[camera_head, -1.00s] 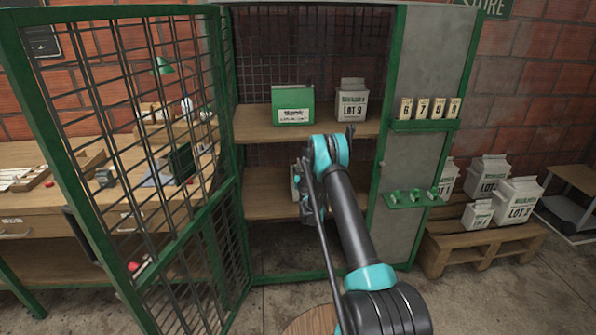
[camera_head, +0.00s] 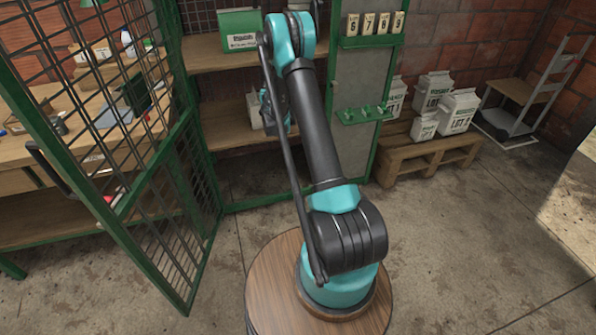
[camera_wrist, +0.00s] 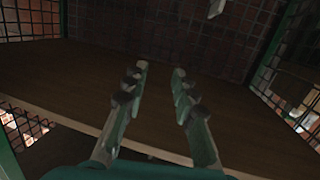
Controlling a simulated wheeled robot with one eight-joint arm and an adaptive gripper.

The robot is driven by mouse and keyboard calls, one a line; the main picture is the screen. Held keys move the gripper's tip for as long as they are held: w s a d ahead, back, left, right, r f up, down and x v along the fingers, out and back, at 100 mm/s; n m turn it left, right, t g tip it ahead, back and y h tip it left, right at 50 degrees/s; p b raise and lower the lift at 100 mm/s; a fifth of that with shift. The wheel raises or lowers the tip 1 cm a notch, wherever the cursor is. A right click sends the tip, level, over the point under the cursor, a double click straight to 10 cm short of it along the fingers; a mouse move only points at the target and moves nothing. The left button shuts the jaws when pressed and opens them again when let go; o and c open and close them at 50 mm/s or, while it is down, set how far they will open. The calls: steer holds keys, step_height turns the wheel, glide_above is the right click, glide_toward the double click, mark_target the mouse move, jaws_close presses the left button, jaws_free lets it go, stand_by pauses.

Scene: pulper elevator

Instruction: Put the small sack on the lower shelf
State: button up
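The cage's lower shelf (camera_head: 222,130) is a brown board, and my gripper (camera_head: 273,112) is over it, largely hidden by my arm in the head view. A small pale block, likely the small sack (camera_head: 254,110), shows at the lower shelf just left of my gripper. Its label and its exact contact with the shelf cannot be made out. In the wrist view the lower shelf (camera_wrist: 80,90) spreads under my gripper (camera_wrist: 160,70). The two fingers stand apart with nothing between them. A pale piece at the top edge of that view is cut off and unclear.
A green box (camera_head: 240,30) stands on the upper shelf (camera_head: 207,55). The open mesh door (camera_head: 150,190) is at left. Sacks, including a small one (camera_head: 424,126), stand on a pallet (camera_head: 425,158) at right.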

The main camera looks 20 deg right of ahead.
steer(key=s+d+r+g, duration=0.1)
steer(key=s+r+g, duration=0.15)
steer(key=s, duration=0.55)
steer(key=s+d+r+m+g+h, duration=0.15)
steer(key=s+r, duration=0.25)
steer(key=s, duration=0.5)
steer(key=s+d+r+g, duration=0.2)
steer(key=s+r, duration=0.1)
steer(key=s, duration=0.5)
steer(key=s+a+f+n+g+y, duration=0.1)
steer(key=s+a+f+g, duration=0.1)
steer(key=s, duration=1)
steer(key=s+a+f+n+g+y, duration=0.1)
steer(key=s+a+f+g+y, duration=0.1)
steer(key=s, duration=1)
steer(key=s+a+f+n+g+y, duration=0.1)
steer(key=s+a+f, duration=0.3)
steer(key=s, duration=0.8)
steer(key=shift+a+f+n+g+y, duration=0.25)
steer(key=shift+n+g+y, duration=0.1)
steer(key=shift+g, duration=0.25)
